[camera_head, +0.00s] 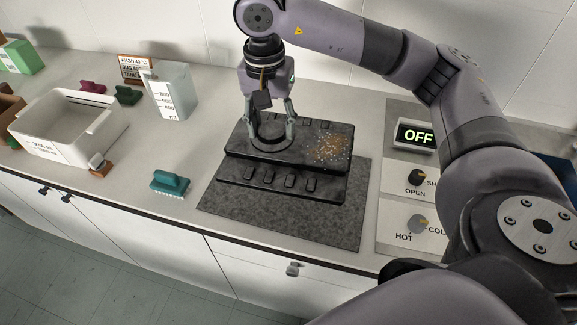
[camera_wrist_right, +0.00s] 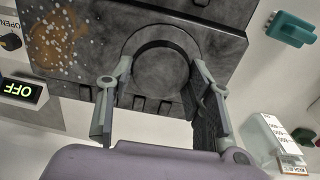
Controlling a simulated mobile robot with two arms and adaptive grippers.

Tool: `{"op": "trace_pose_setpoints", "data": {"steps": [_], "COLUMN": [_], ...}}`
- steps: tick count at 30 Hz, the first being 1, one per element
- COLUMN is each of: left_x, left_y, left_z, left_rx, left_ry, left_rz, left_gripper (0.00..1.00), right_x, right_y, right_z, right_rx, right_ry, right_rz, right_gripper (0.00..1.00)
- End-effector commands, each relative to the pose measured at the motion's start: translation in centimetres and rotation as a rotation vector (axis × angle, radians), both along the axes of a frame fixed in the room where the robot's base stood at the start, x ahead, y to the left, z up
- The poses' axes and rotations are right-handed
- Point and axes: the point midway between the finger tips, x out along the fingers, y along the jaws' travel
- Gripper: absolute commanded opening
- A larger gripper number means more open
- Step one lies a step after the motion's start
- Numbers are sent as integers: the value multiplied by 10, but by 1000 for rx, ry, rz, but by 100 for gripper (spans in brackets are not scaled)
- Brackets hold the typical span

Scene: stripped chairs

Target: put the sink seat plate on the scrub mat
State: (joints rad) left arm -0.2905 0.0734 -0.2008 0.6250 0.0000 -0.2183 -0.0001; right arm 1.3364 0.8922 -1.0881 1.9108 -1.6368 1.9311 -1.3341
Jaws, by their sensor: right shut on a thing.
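A dark seat plate (camera_head: 305,159) with an orange-and-white stained patch lies flat above the grey scrub mat (camera_head: 325,228). My right gripper (camera_head: 270,137) is shut on the plate's raised round part, which also shows between the fingers in the right wrist view (camera_wrist_right: 165,72). A second dark slab with several small lugs (camera_head: 268,178) shows under the plate's near side, over the mat. I cannot tell whether the plate touches it. The mat's far part is hidden. My left gripper is not in view.
A teal brush (camera_head: 170,183) lies left of the mat. A white tub (camera_head: 68,128) and a clear measuring jug (camera_head: 170,92) stand further left. A control panel with knobs (camera_head: 416,223) and an OFF display (camera_head: 416,136) is at the right.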

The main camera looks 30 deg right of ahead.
Motion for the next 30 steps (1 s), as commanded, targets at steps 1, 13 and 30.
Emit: {"op": "trace_pose_setpoints", "data": {"steps": [1, 13, 30], "left_x": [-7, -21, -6], "left_y": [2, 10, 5], "left_z": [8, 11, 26], "left_rx": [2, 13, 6], "left_ry": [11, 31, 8], "left_rz": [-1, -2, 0], "left_gripper": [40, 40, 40], "right_x": [10, 27, 26], "right_y": [-8, -29, -29], "right_z": [25, 56, -57], "right_rx": [8, 33, 32], "right_ry": [-9, 6, 5], "right_rz": [-107, -441, -439], "right_gripper": [3, 3, 3]}}
